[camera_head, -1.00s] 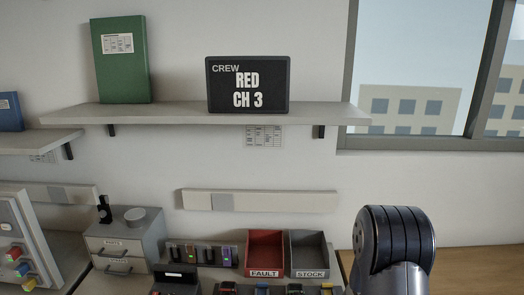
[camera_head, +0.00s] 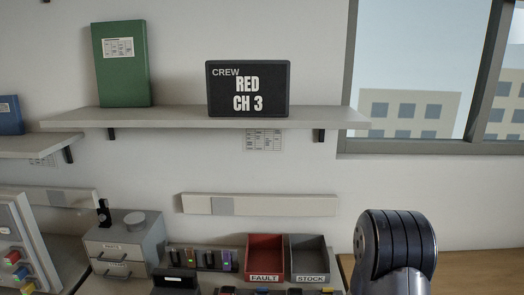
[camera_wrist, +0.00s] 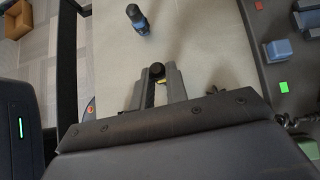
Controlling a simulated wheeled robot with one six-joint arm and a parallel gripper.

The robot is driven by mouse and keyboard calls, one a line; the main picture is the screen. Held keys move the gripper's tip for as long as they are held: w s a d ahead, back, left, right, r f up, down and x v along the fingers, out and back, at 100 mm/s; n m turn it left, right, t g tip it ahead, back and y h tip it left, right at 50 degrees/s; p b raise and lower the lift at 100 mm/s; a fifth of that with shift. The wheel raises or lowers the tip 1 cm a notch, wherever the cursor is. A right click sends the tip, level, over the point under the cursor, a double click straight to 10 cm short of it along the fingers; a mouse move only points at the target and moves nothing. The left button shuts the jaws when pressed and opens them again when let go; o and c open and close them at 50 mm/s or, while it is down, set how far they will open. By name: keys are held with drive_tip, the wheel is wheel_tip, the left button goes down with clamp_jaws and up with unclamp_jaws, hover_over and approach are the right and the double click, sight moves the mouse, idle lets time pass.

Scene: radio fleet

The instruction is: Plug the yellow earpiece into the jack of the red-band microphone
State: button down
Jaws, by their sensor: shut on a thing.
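In the wrist view, my gripper (camera_wrist: 158,84) is shut on a small piece with a round black end (camera_wrist: 156,71). A bit of yellow (camera_wrist: 161,82) shows between the fingers, consistent with the yellow earpiece, mostly hidden by them. The held piece appears above a pale surface. A dark cylinder with a blue band (camera_wrist: 138,20) is beyond the fingertips, apart from them. I cannot make out the red-band microphone or its jack in either view. My gripper is outside the head view.
A dark panel (camera_wrist: 262,85) with a blue block (camera_wrist: 278,49) lies right of the gripper. In the head view, a sign (camera_head: 248,89) reads "CREW RED CH 3". A red FAULT bin (camera_head: 265,277) and grey STOCK bin (camera_head: 310,278) stand below; items in front are cut off.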

drive_tip(key=shift+r+p, duration=1.1)
drive_tip(key=shift+r, duration=0.4)
